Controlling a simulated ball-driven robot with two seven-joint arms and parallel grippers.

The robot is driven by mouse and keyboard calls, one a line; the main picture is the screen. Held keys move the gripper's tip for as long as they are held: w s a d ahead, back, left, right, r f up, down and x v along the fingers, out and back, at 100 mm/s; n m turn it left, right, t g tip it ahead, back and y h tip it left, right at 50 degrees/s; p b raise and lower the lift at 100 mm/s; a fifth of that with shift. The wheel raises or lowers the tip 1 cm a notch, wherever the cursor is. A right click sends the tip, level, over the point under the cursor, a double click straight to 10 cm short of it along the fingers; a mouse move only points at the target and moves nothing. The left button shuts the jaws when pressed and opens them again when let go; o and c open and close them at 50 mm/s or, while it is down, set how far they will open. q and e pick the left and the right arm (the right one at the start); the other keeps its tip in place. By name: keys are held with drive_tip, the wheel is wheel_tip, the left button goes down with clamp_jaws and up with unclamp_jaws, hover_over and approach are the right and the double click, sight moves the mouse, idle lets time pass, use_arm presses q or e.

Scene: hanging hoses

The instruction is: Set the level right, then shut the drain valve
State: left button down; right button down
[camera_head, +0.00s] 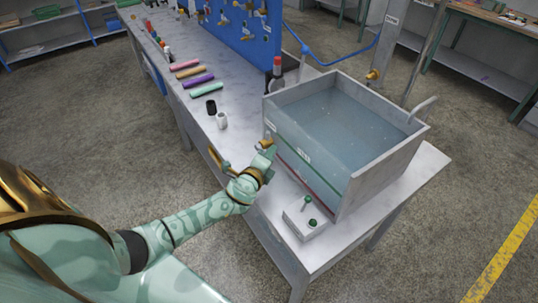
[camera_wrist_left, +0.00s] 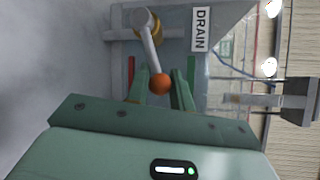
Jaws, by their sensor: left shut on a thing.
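The tank (camera_head: 350,185) stands on the bench with clear water (camera_head: 335,120) in it. Its front wall has a green line with a small label (camera_head: 304,154) and a red line lower down. The drain valve (camera_wrist_left: 147,22), beside a DRAIN sign (camera_wrist_left: 200,29), has a grey lever (camera_wrist_left: 152,52) ending in an orange ball (camera_wrist_left: 160,84). My left gripper (camera_head: 267,148) is at the tank's near left corner. In the left wrist view its green fingers (camera_wrist_left: 160,90) are shut on the lever's ball end. The exact water level against the lines is hard to tell. My right gripper is out of view.
A small box with green knobs (camera_head: 305,217) sits on the bench in front of the tank. Coloured rolls (camera_head: 198,80) and a black and a white cup (camera_head: 222,121) lie further left. A blue hose (camera_head: 330,62) hangs behind the tank near a brass tap (camera_head: 374,75).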

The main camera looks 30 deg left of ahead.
use_arm(q)
drive_tip(key=c, duration=1.3)
unclamp_jaws()
drive_tip(key=shift+a+r, duration=0.15)
drive_tip(key=shift+r, duration=0.05)
drive_tip(key=shift+o, duration=0.2)
drive_tip(key=shift+f, duration=0.1)
drive_tip(key=p+v, duration=0.1)
drive_tip(key=v, duration=1.5)
drive_tip(key=shift+s, duration=0.15)
